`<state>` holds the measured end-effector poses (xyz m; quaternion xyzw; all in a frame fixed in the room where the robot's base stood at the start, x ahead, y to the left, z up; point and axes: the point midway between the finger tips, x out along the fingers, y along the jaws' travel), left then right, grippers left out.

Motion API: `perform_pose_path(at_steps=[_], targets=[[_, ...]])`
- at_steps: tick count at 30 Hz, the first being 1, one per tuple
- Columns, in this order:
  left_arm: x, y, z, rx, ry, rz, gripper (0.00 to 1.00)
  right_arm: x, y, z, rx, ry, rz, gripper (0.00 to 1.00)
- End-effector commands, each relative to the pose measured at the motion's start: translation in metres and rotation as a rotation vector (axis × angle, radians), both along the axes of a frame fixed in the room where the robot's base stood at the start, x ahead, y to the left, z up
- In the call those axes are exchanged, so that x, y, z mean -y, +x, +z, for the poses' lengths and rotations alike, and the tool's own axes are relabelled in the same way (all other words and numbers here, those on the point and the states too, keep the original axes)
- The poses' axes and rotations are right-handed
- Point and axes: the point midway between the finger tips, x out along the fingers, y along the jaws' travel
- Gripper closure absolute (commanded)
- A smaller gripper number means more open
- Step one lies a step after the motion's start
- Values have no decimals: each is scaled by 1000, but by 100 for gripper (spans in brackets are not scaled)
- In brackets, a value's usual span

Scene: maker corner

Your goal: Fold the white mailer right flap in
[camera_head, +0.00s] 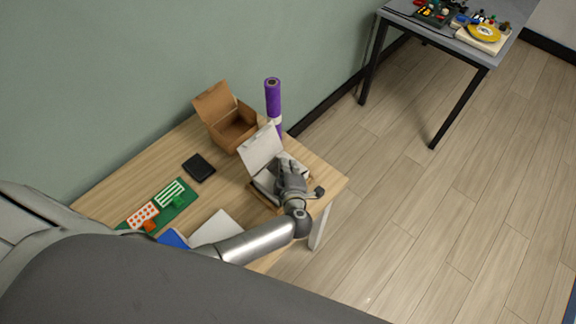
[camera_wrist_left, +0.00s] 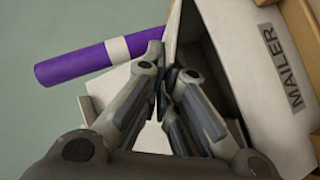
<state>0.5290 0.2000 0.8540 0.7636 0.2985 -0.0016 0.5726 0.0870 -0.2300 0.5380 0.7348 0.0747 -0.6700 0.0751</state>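The white mailer (camera_head: 260,148) stands on the wooden table near its right end, with its lid raised. In the left wrist view its white panel labelled MAILER (camera_wrist_left: 262,62) fills the right side, beside the dark inside of the box. A white flap (camera_wrist_left: 108,88) shows on the left, partly behind my finger; it looks folded outward. My left gripper (camera_head: 286,163) is over the right side of the mailer. In the left wrist view its fingertips (camera_wrist_left: 164,70) are close together at the box edge, with nothing clearly held. Contact with the flap is unclear. My right gripper is out of view.
An open brown box (camera_head: 233,128) and an upright purple roll (camera_head: 273,98) with a pale band stand behind the mailer. A black pad (camera_head: 198,167), a green board (camera_head: 165,208) and a white slab (camera_head: 215,229) lie to the left. The table (camera_head: 325,180) ends just right.

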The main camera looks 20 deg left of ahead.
Motion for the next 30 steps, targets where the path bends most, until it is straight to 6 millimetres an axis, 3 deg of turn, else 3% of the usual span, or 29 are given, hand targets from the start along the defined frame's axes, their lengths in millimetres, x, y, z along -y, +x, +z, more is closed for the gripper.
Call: perform_pose_path(at_steps=[11, 22, 27, 30], targets=[[-1, -4, -11, 94, -36, 1, 100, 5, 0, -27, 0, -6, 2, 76], [-1, -4, -7, 113, -42, 0, 100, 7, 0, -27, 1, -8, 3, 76], [-1, -4, -7, 114, -41, 0, 78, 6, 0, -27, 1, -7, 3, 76], [-1, -4, -7, 114, -41, 0, 76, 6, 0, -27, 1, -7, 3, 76]])
